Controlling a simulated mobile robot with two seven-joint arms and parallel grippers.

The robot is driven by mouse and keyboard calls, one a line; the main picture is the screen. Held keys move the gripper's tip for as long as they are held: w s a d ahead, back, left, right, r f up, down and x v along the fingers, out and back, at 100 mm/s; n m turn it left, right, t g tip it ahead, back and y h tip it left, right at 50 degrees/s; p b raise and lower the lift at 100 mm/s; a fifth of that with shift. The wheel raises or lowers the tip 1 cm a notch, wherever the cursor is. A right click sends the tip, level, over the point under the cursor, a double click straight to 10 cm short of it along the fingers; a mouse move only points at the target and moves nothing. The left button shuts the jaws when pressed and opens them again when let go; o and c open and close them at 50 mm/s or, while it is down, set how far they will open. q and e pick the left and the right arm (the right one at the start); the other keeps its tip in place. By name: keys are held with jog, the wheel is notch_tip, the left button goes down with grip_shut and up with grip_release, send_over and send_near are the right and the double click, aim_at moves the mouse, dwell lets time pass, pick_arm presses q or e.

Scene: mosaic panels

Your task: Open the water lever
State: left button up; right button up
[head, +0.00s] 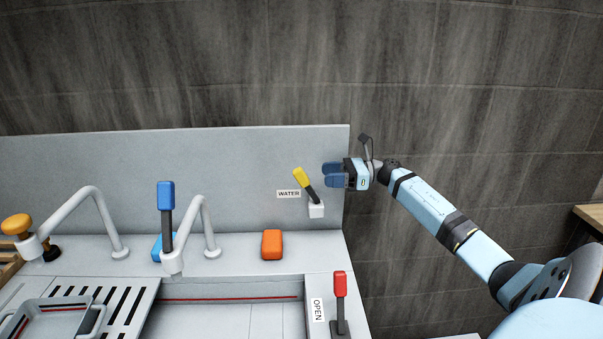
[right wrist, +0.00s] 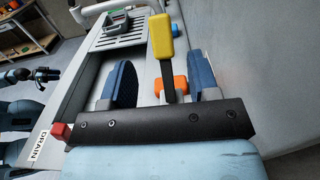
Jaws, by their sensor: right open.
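The water lever has a yellow handle (head: 300,177) on a dark stem, rising from a white base (head: 316,209) on the grey back panel, with a WATER label (head: 289,194) to its left. The handle tilts up and left. My right gripper (head: 333,175) is open and empty, just right of the lever. In the right wrist view the yellow handle (right wrist: 160,37) and stem appear between the two blue fingers (right wrist: 162,82); contact cannot be told. My left gripper is out of the head view; a small dark end (right wrist: 46,75) in the wrist view seems to be it.
A red lever (head: 340,285) stands at the counter's front right, beside a label. An orange block (head: 271,244), a blue lever (head: 166,196) and curved grey pipes (head: 97,208) stand to the left.

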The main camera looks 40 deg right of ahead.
aim_at(306, 175)
jog(key=p+x, duration=0.1)
jog(key=x, duration=0.5)
jog(key=shift+w+a, duration=0.2)
jog(key=shift+w+a+p, duration=0.3)
jog(key=shift+w+a, duration=0.15)
jog(key=shift+w+a+f, duration=0.1)
jog(key=shift+c, duration=0.2)
grip_shut()
